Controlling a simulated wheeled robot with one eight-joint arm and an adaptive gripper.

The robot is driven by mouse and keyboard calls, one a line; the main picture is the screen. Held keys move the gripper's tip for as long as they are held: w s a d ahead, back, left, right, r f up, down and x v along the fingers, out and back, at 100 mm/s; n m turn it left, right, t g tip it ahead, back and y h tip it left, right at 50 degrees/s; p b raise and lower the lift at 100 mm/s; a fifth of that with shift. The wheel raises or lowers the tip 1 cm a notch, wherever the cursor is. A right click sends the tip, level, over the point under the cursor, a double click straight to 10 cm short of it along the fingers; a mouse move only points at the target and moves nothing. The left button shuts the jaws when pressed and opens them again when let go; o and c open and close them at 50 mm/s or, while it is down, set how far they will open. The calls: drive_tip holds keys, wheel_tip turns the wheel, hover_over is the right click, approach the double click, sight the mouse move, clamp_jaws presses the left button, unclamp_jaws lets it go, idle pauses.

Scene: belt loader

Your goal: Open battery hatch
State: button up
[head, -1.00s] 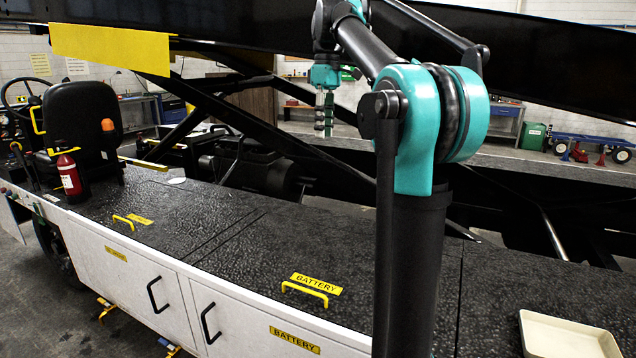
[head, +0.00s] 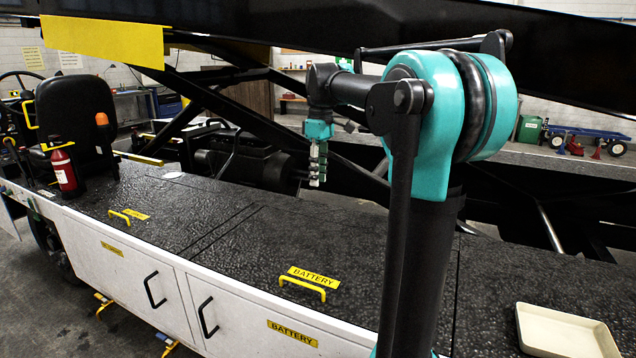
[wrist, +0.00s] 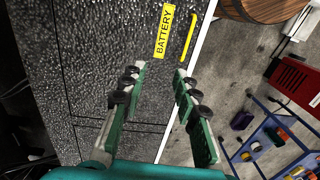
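The battery hatch (head: 250,245) is a black textured lid panel on the loader's deck, lying flat and closed. It has a yellow handle (head: 303,287) near its front edge and a yellow BATTERY label (head: 314,277) beside the handle. In the wrist view, the label (wrist: 164,31) and the yellow handle (wrist: 190,36) show beyond the fingertips, near the deck's edge. My gripper (head: 317,180) hangs fingers-down above the deck, behind and higher than the handle. In the wrist view its green fingers (wrist: 160,80) are spread apart with nothing between them.
A second lid with a yellow handle (head: 119,216) lies to the left. A red extinguisher (head: 63,169) and black seat (head: 78,122) stand further left. A shallow beige tray (head: 565,331) sits at right. A black beam (head: 400,30) crosses above the deck.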

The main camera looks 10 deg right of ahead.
drive_tip(key=shift+f, duration=1.15)
drive_tip(key=shift+c, duration=0.6)
clamp_jaws()
drive_tip(key=c, duration=0.6)
unclamp_jaws()
drive_tip(key=shift+o, duration=0.6)
unclamp_jaws()
wheel_tip(320, 180, up, 12)
drive_tip(key=shift+w+d, duration=0.25)
drive_tip(key=shift+w, duration=0.1)
